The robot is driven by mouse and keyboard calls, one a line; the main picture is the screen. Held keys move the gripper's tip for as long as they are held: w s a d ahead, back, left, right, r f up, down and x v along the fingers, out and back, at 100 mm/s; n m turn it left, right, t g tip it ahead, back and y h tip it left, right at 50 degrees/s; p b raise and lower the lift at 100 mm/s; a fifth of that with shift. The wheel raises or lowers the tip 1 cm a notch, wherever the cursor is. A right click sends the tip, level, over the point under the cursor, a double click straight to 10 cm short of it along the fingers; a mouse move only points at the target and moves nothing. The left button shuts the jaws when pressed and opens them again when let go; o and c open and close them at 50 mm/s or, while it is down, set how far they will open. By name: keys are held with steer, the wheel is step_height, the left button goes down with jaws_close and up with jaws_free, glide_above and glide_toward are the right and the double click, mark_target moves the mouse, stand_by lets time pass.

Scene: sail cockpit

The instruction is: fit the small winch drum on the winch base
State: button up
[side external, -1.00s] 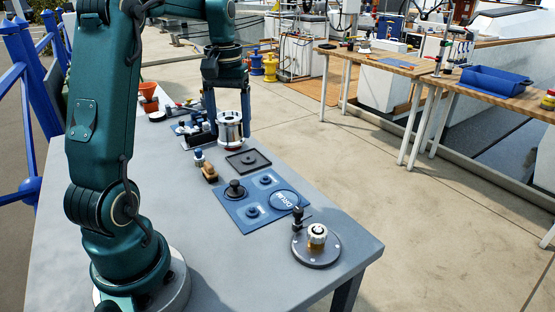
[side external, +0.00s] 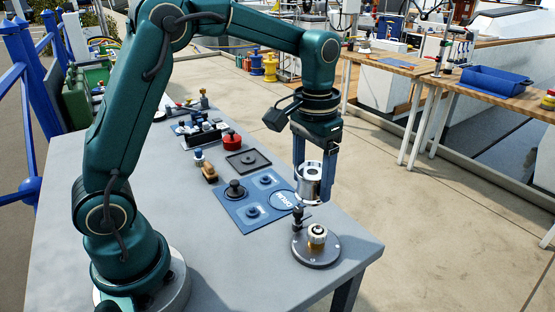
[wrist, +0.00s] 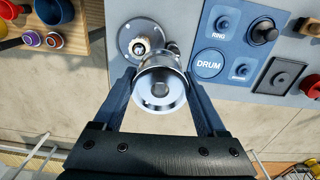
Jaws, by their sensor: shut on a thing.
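The small winch drum (side external: 308,184) is a shiny silver cylinder. My gripper (side external: 307,178) is shut on it and holds it upright in the air, above and behind the winch base. In the wrist view the drum (wrist: 161,88) sits between both fingers, and its lower end is hidden. The winch base (side external: 316,252) is a round grey flange with a brass and white spindle, standing near the table's front right corner. In the wrist view the base (wrist: 138,38) is partly covered by the drum. A small black fitting (side external: 298,217) stands at the base's rear edge.
A blue mat (side external: 235,212) with marked places, including an empty DRUM circle, lies left of the base, with a black knobbed part (side external: 235,190) on it. A square black tray (side external: 248,161) and a red round part (side external: 231,139) lie behind. The table front is clear.

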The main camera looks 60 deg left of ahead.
mark_target(318, 227)
steer(key=d, duration=0.1)
steer(key=d+m, duration=0.1)
steer(key=d, duration=0.1)
steer(key=shift+s+d+f, duration=0.1)
steer(key=shift+s+f, duration=0.1)
steer(key=shift+s, duration=0.15)
steer(key=shift+d+f, duration=0.2)
steer(key=shift+d, duration=0.15)
steer(key=shift+f, duration=1.3)
steer(key=shift+s+f, duration=0.1)
steer(key=shift+f, duration=2.6)
steer(key=o, duration=1.6)
steer(key=shift+c, duration=0.2)
steer(key=shift+r, duration=4.2)
steer(key=shift+r, duration=0.1)
